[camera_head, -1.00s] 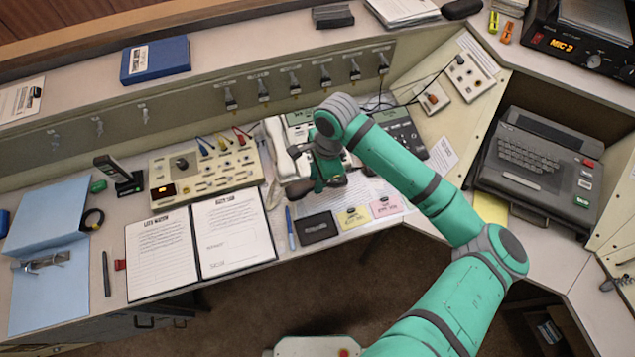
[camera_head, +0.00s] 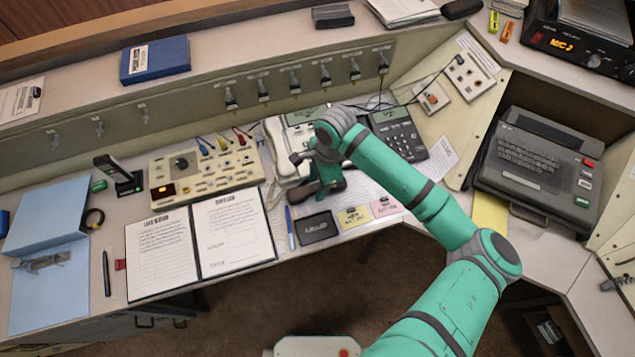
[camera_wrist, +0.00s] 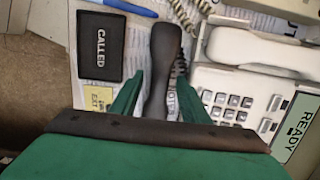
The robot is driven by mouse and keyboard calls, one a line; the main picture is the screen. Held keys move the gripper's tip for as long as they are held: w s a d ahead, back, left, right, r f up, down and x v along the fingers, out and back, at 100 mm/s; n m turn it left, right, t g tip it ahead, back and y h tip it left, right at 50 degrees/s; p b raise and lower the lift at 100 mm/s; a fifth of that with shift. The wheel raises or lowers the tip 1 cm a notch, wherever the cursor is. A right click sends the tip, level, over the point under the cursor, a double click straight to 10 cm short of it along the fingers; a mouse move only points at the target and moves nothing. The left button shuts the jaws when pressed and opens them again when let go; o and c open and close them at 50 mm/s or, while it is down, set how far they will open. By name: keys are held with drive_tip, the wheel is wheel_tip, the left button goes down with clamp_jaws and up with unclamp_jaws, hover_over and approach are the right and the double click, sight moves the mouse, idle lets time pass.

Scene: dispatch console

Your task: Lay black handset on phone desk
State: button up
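The black handset (camera_wrist: 165,42) lies lengthwise between my gripper's two green fingers in the wrist view. Its near end is close to my palm, and its far end reaches past the fingertips. My gripper (camera_wrist: 161,78) is open around it, with a narrow gap visible beside the left finger. In the head view my gripper (camera_head: 318,187) is low over the counter between the white phone and the CALLED pad, and it mostly hides the handset. The black phone desk (camera_head: 400,130), with keypad and display, stands to the right behind my forearm.
The white phone (camera_head: 285,150) with its handset stands close to my gripper; its keypad shows in the wrist view (camera_wrist: 228,100). The black CALLED pad (camera_head: 318,227), sticky notes (camera_head: 354,217) and blue pen (camera_head: 290,228) lie at the front edge. An open folder (camera_head: 232,235) lies left.

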drive_tip(key=shift+r, duration=0.1)
wheel_tip(320, 180, up, 12)
drive_tip(key=d, duration=0.1)
drive_tip(key=shift+w+d, duration=0.3)
drive_tip(key=shift+d, duration=0.1)
idle(0.5)
